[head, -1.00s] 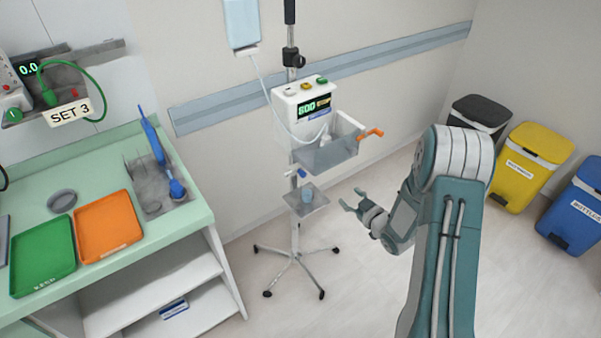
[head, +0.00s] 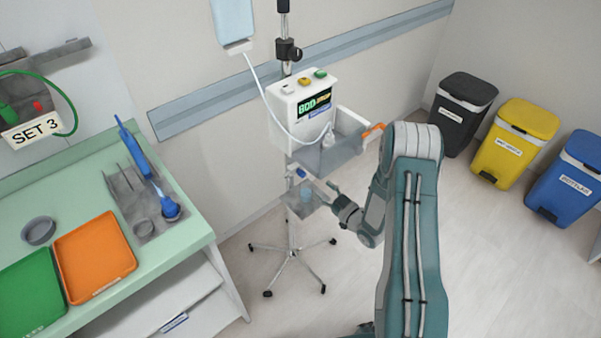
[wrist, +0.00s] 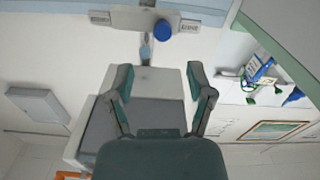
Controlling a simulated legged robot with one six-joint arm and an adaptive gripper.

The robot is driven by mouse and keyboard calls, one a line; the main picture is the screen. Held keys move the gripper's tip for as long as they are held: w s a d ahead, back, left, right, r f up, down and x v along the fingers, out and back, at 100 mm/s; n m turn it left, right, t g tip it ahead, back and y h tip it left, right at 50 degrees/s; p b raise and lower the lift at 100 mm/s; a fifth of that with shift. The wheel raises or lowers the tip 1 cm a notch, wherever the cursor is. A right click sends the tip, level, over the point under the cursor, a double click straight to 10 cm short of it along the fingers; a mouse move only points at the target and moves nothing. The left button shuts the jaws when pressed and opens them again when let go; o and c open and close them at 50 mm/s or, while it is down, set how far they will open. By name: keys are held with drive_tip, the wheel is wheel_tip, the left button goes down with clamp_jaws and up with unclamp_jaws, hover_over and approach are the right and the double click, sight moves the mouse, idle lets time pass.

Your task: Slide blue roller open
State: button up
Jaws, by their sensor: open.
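The blue roller (head: 301,173) is a small blue knob on a pale bar at the pole of the infusion stand, below the pump (head: 300,108). In the wrist view the blue roller (wrist: 162,28) shows as a round blue end on a white bar with slots, at the top of the picture. My gripper (head: 320,192) is just right of and below the roller, near the stand's small shelf. In the wrist view my gripper (wrist: 160,75) has its two fingers apart with nothing between them, and the roller lies beyond the fingertips, apart from them.
A grey tray with an orange handle (head: 373,129) sticks out from the pump above my gripper. A green counter (head: 195,228) with trays stands left. Bins stand at right; the floor between is clear.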

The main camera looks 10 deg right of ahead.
sight(305, 175)
drive_tip(key=x, duration=0.9)
drive_tip(key=shift+a, duration=0.35)
drive_tip(key=shift+d, duration=0.2)
drive_tip(key=shift+d, duration=0.1)
